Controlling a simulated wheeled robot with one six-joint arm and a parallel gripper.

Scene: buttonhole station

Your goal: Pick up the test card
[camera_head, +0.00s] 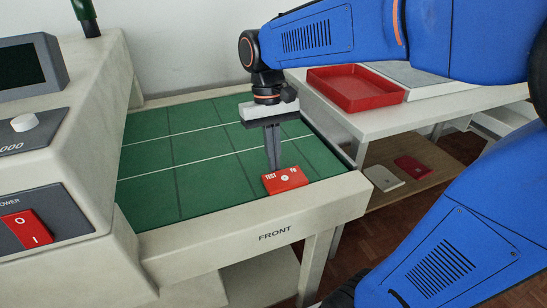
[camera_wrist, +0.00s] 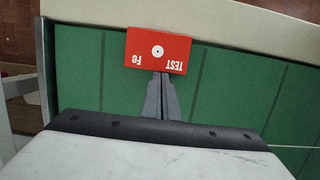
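The test card (camera_head: 285,180) is a small red slab with white "TEST" and "Fe" lettering and a white round mark. It is at the front edge of the green belt, by the pale front rail. In the wrist view the card (camera_wrist: 158,51) is at the fingertips, its lettering upside down. My gripper (camera_head: 274,168) points down with its two dark fingers close together at the card's rear edge. In the wrist view the fingers (camera_wrist: 161,76) meet at the card's near edge and look shut on it. The exact grip point is hidden, and I cannot tell whether the card touches the belt.
The green belt (camera_head: 190,160) is otherwise clear. A pale machine housing (camera_head: 95,135) with a red power switch (camera_head: 27,229) stands at the left. At the right, a red tray (camera_head: 354,89) is on a white table. A white card (camera_head: 384,178) and dark red card (camera_head: 413,167) lie on the shelf below.

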